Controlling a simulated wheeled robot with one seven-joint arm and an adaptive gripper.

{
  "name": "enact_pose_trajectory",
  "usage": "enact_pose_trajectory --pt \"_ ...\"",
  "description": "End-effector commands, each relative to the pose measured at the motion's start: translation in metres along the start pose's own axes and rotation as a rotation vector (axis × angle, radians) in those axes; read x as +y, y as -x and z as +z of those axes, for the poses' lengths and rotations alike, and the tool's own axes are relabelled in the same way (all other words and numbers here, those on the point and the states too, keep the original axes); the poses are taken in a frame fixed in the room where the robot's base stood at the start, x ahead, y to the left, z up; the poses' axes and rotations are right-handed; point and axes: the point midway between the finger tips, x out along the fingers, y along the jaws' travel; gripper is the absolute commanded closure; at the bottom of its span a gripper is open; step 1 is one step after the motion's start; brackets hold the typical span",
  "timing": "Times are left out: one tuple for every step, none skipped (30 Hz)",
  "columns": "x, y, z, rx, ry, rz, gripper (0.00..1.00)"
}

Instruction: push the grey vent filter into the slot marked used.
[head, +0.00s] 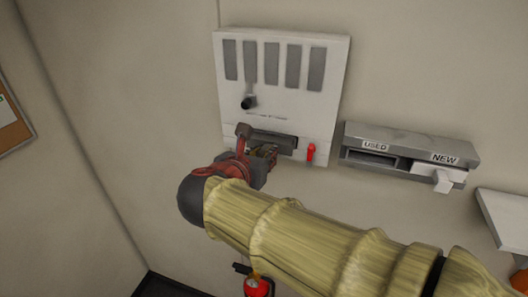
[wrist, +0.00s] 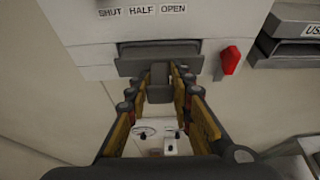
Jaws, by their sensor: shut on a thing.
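The grey vent filter (wrist: 160,92) shows in the wrist view as a grey grip part between my fingers. It meets a wider grey front at the dark opening low on the white wall panel (head: 229,108). My gripper (wrist: 160,73) is shut on this grip part; it also shows in the head view (head: 265,153), in front of the opening. How deep the filter sits is hidden. The slot marked USED (head: 372,158) is in a grey holder (head: 410,140) to the right of the panel and looks empty and dark.
A white filter (head: 442,181) sticks out of the holder's NEW slot. A red lever (head: 311,152) stands right of the panel opening, close to my fingers. A black knob (head: 248,103) sits above, near the SHUT HALF OPEN label (wrist: 142,11). A white ledge (head: 503,215) is at far right.

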Motion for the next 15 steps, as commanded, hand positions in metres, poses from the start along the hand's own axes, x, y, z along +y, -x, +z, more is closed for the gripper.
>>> enact_pose_trajectory --pt "0.0 0.001 0.0 0.0 0.0 0.0 1.0" --pt "0.0 0.001 0.0 0.0 0.0 0.0 1.0" --pt "0.0 0.001 0.0 0.0 0.0 0.0 1.0" --pt "0.0 0.002 0.0 0.0 0.0 0.0 1.0" --pt "0.0 0.002 0.0 0.0 0.0 0.001 1.0" --pt "0.0 0.003 -0.001 0.0 0.0 0.001 1.0" --pt "0.0 0.004 -0.001 0.0 0.0 0.001 1.0" --pt "0.0 0.005 -0.001 0.0 0.0 0.001 1.0" --pt "0.001 0.006 -0.002 0.0 0.0 0.002 1.0" --pt "0.001 0.007 -0.002 -0.001 0.0 0.002 1.0" --pt "0.001 0.007 -0.002 -0.001 0.0 0.002 1.0" --pt "0.001 0.009 -0.003 -0.001 0.0 0.002 1.0" --pt "0.001 0.009 -0.003 -0.001 0.0 0.003 1.0" --pt "0.001 0.01 -0.003 -0.001 0.0 0.002 1.0" --pt "0.001 0.011 -0.004 -0.001 0.0 0.002 1.0"
